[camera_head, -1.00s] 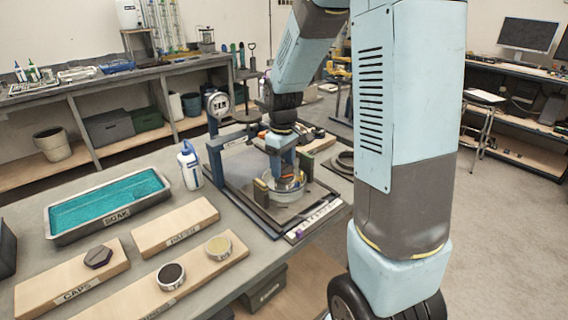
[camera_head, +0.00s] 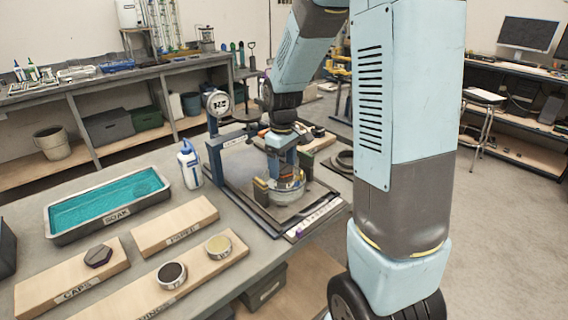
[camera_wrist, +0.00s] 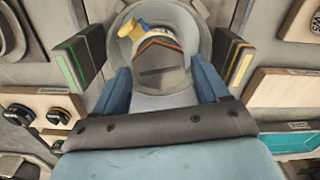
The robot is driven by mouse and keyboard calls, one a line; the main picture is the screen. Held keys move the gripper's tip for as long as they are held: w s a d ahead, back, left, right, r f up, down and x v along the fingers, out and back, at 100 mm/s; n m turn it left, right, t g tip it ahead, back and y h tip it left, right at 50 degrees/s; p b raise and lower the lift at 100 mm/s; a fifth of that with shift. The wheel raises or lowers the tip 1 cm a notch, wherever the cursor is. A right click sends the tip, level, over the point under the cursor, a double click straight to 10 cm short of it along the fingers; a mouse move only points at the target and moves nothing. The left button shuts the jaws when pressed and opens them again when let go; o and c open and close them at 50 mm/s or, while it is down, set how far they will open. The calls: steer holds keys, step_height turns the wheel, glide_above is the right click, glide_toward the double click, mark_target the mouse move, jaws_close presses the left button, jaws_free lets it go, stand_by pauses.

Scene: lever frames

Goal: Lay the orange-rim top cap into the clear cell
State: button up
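The orange-rim top cap (camera_wrist: 162,62) is a grey, angular piece with a dark slot and an orange edge. In the wrist view it lies within the round rim of the clear cell (camera_wrist: 188,98); I cannot tell whether it sits flat. The clear cell also shows in the head view (camera_head: 289,197), on the dark press base. My gripper (camera_wrist: 157,62) is open, its two pads apart on either side of the cap with gaps. In the head view my gripper (camera_head: 281,186) is low at the cell, and the cap is mostly hidden.
A dial gauge (camera_head: 217,103) on a blue post stands left of the cell, near a white bottle (camera_head: 189,165). A teal soak tray (camera_head: 52,228) is farther left. A dark hexagonal cap (camera_head: 98,256) and two round pieces (camera_head: 172,274) (camera_head: 218,245) rest on wooden boards.

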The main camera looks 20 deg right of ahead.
steer(key=shift+o, duration=1.1)
steer(key=shift+r, duration=0.1)
step_height(320, 180, up, 14)
steer(key=shift+f, duration=0.2)
steer(key=s+r+m+t, duration=0.2)
steer(key=s+m, duration=0.1)
steer(key=s, duration=0.8)
steer(key=s+r+m+t, duration=0.3)
steer(key=s+m, duration=0.1)
steer(key=s, duration=0.7)
steer(key=shift+s+d+r+t, duration=0.15)
steer(key=shift+d+r+t, duration=0.15)
steer(key=shift+d+r, duration=0.05)
